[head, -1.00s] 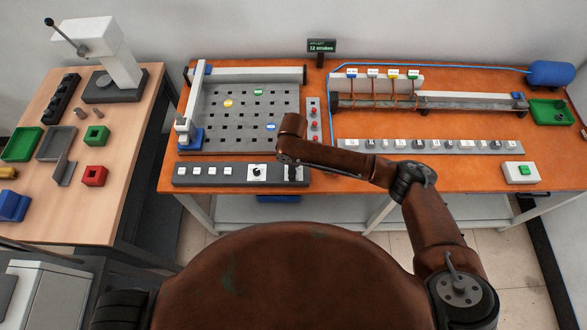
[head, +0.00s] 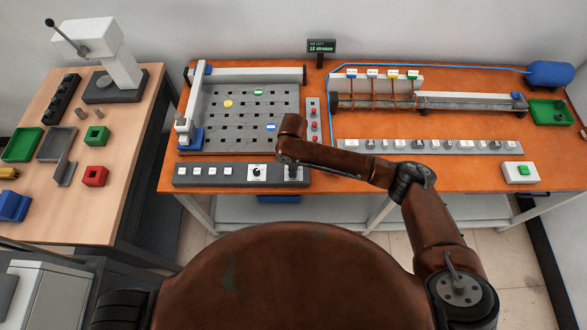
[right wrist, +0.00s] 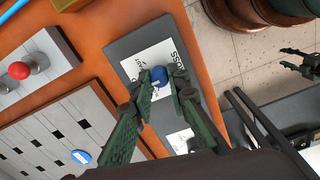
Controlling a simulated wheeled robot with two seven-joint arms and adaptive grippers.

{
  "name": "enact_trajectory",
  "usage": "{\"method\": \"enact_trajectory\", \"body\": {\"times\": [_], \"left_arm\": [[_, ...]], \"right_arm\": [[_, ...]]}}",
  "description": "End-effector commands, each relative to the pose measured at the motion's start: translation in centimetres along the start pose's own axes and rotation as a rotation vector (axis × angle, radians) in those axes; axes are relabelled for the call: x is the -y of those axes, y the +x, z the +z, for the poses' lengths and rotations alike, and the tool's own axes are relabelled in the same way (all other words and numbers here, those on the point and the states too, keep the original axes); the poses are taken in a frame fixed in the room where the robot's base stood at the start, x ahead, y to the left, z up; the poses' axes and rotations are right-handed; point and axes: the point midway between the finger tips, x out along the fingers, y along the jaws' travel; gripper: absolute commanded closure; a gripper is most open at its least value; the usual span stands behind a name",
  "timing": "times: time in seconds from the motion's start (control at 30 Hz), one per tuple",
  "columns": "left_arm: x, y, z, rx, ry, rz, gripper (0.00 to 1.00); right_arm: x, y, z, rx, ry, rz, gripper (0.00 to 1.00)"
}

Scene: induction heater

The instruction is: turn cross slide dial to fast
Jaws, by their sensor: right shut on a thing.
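The control panel (head: 215,184) is a long grey box along the front edge of the orange bench. In the right wrist view, a blue dial (right wrist: 159,76) stands on a white plate with lettering partly covered and ending in "SS" (right wrist: 131,66). My right gripper (right wrist: 166,78) has its green-black fingers shut on the blue dial, one on each side. In the head view the right gripper (head: 292,172) is at the panel's right end and mostly covers that dial. A dark gripper-like shape (right wrist: 299,66) at the right wrist view's right edge looks like my left gripper; its jaws are unclear.
A second dial (head: 257,173) with a black knob sits left of the gripped one, beside several white buttons (head: 198,171). Behind are a perforated grey plate (head: 245,106) and a strip of red buttons (head: 314,126). A sign (head: 321,47) reads "12 strokes".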

Motion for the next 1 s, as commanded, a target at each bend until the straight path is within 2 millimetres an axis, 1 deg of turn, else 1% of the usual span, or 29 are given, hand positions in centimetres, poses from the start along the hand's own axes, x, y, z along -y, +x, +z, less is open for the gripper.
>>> {"method": "enact_trajectory", "body": {"times": [0.27, 0.5, 0.7, 1.0], "left_arm": [[0.1, -3.0, -0.6, -0.005, 0.000, -0.001, 0.63], [0.2, -6.8, -1.2, -0.010, 0.000, -0.001, 0.63], [0.3, -9.7, -1.5, -0.012, 0.000, -0.001, 0.63], [0.5, -12.9, -1.9, -0.013, 0.000, -0.002, 0.63]], "right_arm": [[0.1, -0.5, -0.1, 0.000, 0.130, -0.003, 1.00], [0.1, -0.7, -0.1, 0.003, 0.340, -0.003, 1.00], [0.1, -0.6, -0.1, 0.005, 0.531, -0.004, 1.00], [0.0, -0.5, -0.1, 0.007, 0.792, -0.002, 1.00]]}}
